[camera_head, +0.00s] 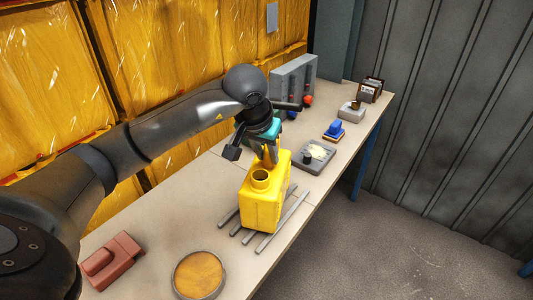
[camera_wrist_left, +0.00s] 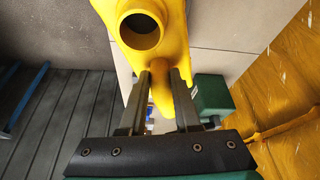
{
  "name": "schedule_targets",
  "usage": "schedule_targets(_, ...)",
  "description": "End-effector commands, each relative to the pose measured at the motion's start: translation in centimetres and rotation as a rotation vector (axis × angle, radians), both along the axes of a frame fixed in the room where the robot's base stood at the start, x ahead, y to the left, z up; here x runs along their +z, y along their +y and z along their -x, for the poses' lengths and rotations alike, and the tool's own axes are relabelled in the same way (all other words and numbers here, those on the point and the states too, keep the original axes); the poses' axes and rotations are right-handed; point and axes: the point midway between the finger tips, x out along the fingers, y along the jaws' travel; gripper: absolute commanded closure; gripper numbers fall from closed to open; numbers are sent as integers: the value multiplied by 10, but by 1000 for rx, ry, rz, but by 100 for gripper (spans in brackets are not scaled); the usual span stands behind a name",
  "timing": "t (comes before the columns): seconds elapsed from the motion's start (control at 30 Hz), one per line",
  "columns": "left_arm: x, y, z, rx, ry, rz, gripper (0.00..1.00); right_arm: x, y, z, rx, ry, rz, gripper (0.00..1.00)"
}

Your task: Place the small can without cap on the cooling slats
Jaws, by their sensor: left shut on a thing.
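The small yellow can (camera_head: 262,203) has an open round neck with no cap, seen in the head view. It stands upright at the cooling slats (camera_head: 283,222), a row of grey bars on the table. Its base is over the slats; I cannot tell whether it rests on them fully. My left gripper (camera_head: 268,157) is shut on the can's handle at its far side. In the left wrist view, the fingers (camera_wrist_left: 161,85) close around the yellow handle, and the can's open neck (camera_wrist_left: 141,28) shows above. My right gripper is not in view.
A round dish (camera_head: 199,275) and a reddish block (camera_head: 112,260) lie at the near left. Beyond the can are a grey tray (camera_head: 323,151), a blue-topped item (camera_head: 335,129) and a grey panel (camera_head: 293,79). A green block (camera_wrist_left: 212,95) shows beside the fingers.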

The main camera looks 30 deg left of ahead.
Motion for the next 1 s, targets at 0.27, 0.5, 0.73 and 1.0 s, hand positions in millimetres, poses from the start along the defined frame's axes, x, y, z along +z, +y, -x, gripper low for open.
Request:
schedule_targets(0.27, -2, 0, 0, 0, 1, -1, 50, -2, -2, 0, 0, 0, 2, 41)
schedule_targets(0.5, -2, 0, 0, 0, 1, -1, 38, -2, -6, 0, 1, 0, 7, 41)
schedule_targets(0.73, 4, 0, 1, 0, -1, -1, 38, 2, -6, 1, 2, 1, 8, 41)
schedule_targets(1.0, 55, -2, 20, 0, -4, -3, 38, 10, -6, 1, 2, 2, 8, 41)
